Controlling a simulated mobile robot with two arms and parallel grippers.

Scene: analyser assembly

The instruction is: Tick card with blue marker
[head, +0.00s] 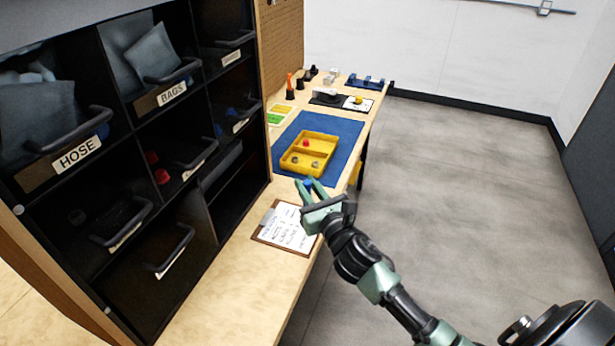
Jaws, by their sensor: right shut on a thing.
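A white card (285,228) with lines of handwriting lies on a brown clipboard (259,239) near the front of the wooden bench. My right gripper (309,184) is above the bench, just beyond the card's far right corner. It is shut on the blue marker (309,182), of which only a small blue bit shows between the fingers. The rest of the marker, its tip included, is hidden. The gripper and wrist stand in front of the card's right edge. My left gripper is not in view.
A yellow divided tray (331,139) with a red part and grey parts sits on a blue mat (284,160). Black shelving with labelled bins (77,155) stands along the left. Small items stand at the bench's far end (328,78). The grey floor (470,180) at right is clear.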

